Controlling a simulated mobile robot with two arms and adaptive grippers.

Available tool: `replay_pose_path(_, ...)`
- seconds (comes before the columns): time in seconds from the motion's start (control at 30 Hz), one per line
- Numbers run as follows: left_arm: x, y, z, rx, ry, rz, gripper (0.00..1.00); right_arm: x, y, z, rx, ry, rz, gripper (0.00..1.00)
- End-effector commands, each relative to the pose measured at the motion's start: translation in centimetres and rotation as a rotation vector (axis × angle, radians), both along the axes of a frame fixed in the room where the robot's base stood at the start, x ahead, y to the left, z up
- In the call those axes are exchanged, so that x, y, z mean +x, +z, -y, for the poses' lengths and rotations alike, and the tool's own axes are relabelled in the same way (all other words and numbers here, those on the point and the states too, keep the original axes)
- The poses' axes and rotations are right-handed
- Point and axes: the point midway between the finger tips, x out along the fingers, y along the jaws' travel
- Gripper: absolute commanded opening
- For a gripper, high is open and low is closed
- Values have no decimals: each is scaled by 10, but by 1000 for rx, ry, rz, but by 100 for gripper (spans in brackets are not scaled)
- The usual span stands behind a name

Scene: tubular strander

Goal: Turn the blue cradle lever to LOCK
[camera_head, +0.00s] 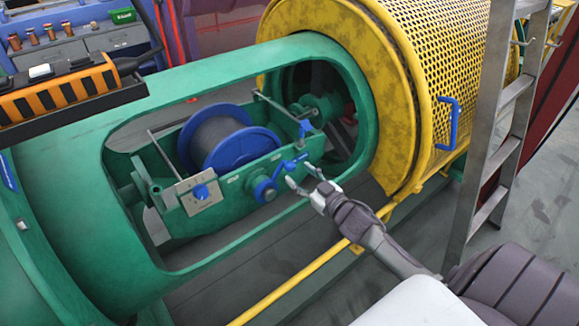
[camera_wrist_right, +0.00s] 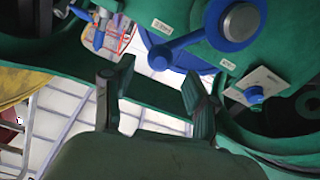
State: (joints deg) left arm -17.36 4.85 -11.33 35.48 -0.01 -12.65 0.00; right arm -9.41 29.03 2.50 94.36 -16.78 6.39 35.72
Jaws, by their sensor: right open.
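The blue cradle lever (camera_head: 265,190) sits on the near side of the green cradle (camera_head: 234,176), its arm pointing up and to the right to a blue knob. In the right wrist view the lever's round hub (camera_wrist_right: 238,22) is at the top right, and its arm runs left to the ball-shaped knob (camera_wrist_right: 160,58). Two small white labels flank the lever; I cannot read them surely. My right gripper (camera_head: 301,176) is open, close to the knob end. In the wrist view its fingers (camera_wrist_right: 157,76) stand either side below the knob, with no clear contact.
The green tube frame (camera_head: 200,262) surrounds the cradle opening. A blue spool (camera_head: 228,140) lies inside it. A yellow perforated guard (camera_head: 440,60), a yellow rail (camera_head: 310,272) and a metal ladder (camera_head: 490,140) stand to the right. A black and orange case (camera_head: 62,96) is at the upper left.

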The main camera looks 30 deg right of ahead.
Motion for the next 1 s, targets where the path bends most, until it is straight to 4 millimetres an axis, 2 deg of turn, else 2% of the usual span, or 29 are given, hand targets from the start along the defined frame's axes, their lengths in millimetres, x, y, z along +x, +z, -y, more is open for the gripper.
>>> replay_pose_path(0.1, 0, -1, 0, 0, -1, 0, 51, 24, 1, -2, 0, 0, 2, 58)
replay_pose_path(0.3, 0, -1, 1, -2, -1, 2, 51, 47, 0, -3, 1, -1, 0, 58)
replay_pose_path(0.7, 3, -1, 7, -9, -2, 4, 51, 53, -1, -4, 1, 0, -1, 56)
replay_pose_path(1.0, 3, -1, 7, -8, -2, 5, 51, 53, -1, -3, 0, -2, -2, 6)
